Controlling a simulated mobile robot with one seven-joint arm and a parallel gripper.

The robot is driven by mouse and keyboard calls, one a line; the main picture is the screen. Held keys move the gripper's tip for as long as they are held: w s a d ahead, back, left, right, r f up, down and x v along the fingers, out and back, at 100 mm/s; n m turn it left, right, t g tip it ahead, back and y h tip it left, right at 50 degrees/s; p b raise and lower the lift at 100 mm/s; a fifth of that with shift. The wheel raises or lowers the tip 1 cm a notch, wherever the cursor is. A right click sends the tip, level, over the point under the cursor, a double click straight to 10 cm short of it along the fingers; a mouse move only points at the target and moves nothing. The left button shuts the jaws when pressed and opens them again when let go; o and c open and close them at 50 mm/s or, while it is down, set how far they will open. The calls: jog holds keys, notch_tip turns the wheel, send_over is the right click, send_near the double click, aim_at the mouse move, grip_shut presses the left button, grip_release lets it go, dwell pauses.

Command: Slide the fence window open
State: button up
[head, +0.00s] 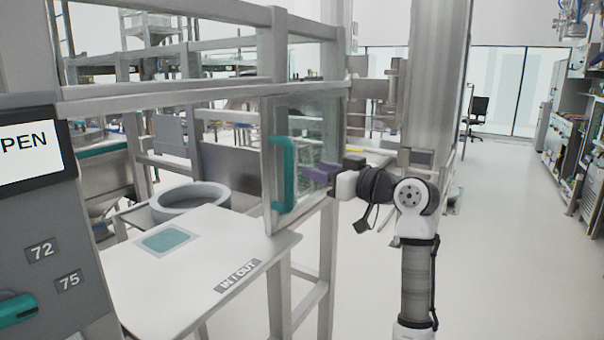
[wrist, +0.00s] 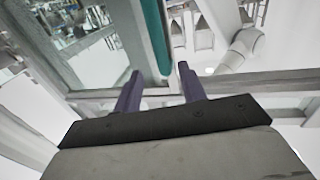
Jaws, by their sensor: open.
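The fence window (head: 300,150) is a clear pane in a grey frame at the right end of the fence opening, above the white table. Its upright teal handle (head: 283,174) is on the pane's left edge. My gripper (head: 312,172), with purple fingers, is just right of the handle in the head view. In the wrist view the two fingers (wrist: 158,74) are apart, and the teal handle (wrist: 153,38) stands beyond them, between their tips in the picture. Whether the fingers reach around the handle or touch it I cannot tell. The pane (wrist: 80,42) is left of the handle there.
The white table (head: 190,285) marked IN / OUT lies below the opening, with a grey ring-shaped bin (head: 190,199) behind it. A dark panel with a screen (head: 30,152) stands at the left. A thick grey post (head: 433,80) rises behind my arm. Open floor lies to the right.

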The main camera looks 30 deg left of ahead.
jog(key=v, duration=0.3)
jog(key=shift+s+d+b, duration=0.15)
jog(key=shift+d+b, duration=0.15)
jog(key=shift+d, duration=0.05)
